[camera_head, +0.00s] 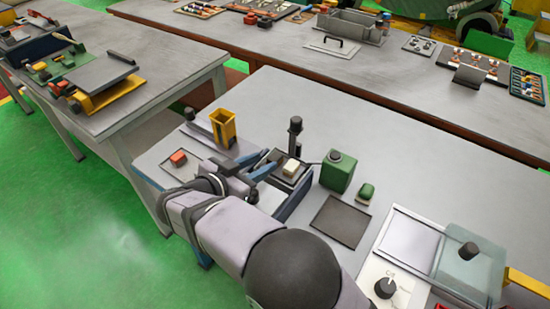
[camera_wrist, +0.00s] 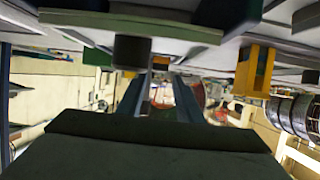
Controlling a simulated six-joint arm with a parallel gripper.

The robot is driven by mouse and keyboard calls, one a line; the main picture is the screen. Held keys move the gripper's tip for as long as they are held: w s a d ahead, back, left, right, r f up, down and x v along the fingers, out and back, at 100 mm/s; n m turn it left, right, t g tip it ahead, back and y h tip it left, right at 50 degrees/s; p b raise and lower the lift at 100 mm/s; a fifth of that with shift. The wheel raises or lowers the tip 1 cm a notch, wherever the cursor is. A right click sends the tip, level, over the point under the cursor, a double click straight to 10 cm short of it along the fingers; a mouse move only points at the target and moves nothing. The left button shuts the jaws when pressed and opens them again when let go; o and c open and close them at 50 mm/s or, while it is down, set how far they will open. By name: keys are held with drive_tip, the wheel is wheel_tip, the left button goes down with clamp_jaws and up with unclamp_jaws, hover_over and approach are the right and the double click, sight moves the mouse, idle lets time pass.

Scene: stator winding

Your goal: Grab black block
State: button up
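A black upright block (camera_head: 295,127) stands on a thin post behind a dark tray in the head view. A dark block (camera_wrist: 132,52) also shows in the wrist view, which looks upside down; I cannot tell if it is the same one. My gripper (camera_head: 262,165) is low over the bench, left of the dark tray. Its two blue fingers stand apart, and they show in the wrist view (camera_wrist: 160,98) with a gap between them. I see nothing held. The black block appears apart from the fingers.
A dark tray (camera_head: 277,180) with a cream block (camera_head: 291,167) lies right of the fingers.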

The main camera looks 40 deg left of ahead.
sight(273, 158)
drive_tip(key=shift+p+x, duration=1.55)
drive_tip(key=shift+x, duration=1.05)
drive_tip(key=shift+d+f, duration=0.1)
clamp_jaws()
